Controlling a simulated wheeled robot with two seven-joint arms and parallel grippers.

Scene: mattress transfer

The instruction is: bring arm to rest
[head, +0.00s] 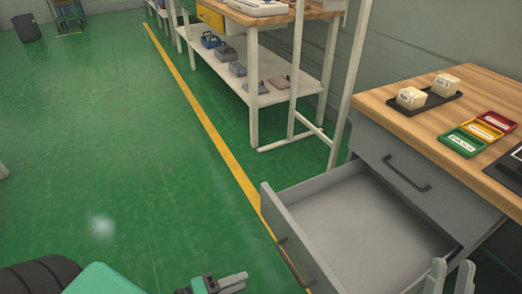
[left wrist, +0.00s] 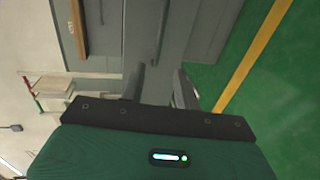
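My left gripper (head: 236,282) is low at the bottom middle of the head view, over the green floor and left of the open drawer. In the left wrist view its two fingers (left wrist: 160,88) stand apart with nothing between them. My right gripper (head: 450,278) shows at the bottom right edge of the head view, in front of the cabinet. Its two pale fingers point up with an empty gap between them. The rest of the right arm is out of view.
A grey drawer (head: 350,218) is pulled out and empty. On the wooden worktop (head: 470,85) are a black tray (head: 432,104) with two cream blocks and green, yellow and red labelled trays (head: 484,127). A white shelf bench (head: 285,95) stands behind. The green floor (head: 110,140) is open at left.

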